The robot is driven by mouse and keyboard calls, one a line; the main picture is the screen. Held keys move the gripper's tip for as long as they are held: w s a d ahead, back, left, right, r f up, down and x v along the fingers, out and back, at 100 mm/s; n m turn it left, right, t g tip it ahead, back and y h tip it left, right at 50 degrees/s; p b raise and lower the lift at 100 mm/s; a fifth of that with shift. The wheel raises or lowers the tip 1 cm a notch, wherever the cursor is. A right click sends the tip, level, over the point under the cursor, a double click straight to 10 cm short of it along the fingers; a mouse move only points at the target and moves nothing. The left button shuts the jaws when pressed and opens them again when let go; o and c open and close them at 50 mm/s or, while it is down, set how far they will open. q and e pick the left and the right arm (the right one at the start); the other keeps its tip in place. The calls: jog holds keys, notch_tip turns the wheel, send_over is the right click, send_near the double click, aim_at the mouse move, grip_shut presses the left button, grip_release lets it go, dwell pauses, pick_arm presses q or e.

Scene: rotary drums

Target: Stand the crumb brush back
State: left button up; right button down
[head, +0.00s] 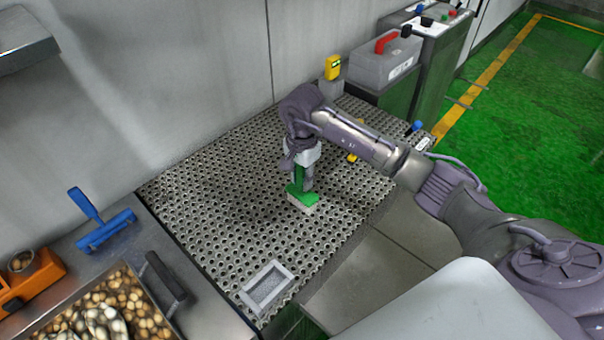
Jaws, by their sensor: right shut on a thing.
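The crumb brush (303,198) has a green body and handle and pale bristles pointing down. My right gripper (304,178) is shut on its upright green handle, near the middle of the perforated metal table (215,190). The bristles are at or just above the table surface; I cannot tell if they touch. A light grey rectangular holder (277,293) with a raised rim and a recessed middle sits at the table's front edge, apart from the brush and empty. My left gripper is not in view.
On the steel counter at left are a blue squeegee (105,231), an orange device (30,280) and a tray of brown and white pieces (112,305). A grey case with a red handle (375,66) stands behind. The perforated table's left part is clear.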

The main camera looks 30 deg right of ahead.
jog(key=shift+f, duration=0.2)
jog(key=shift+w, duration=0.1)
jog(key=shift+f, duration=0.1)
jog(key=shift+f+b, duration=0.15)
jog(key=shift+b, duration=0.15)
jog(key=c, duration=0.9)
grip_release()
jog(key=shift+c, duration=0.2)
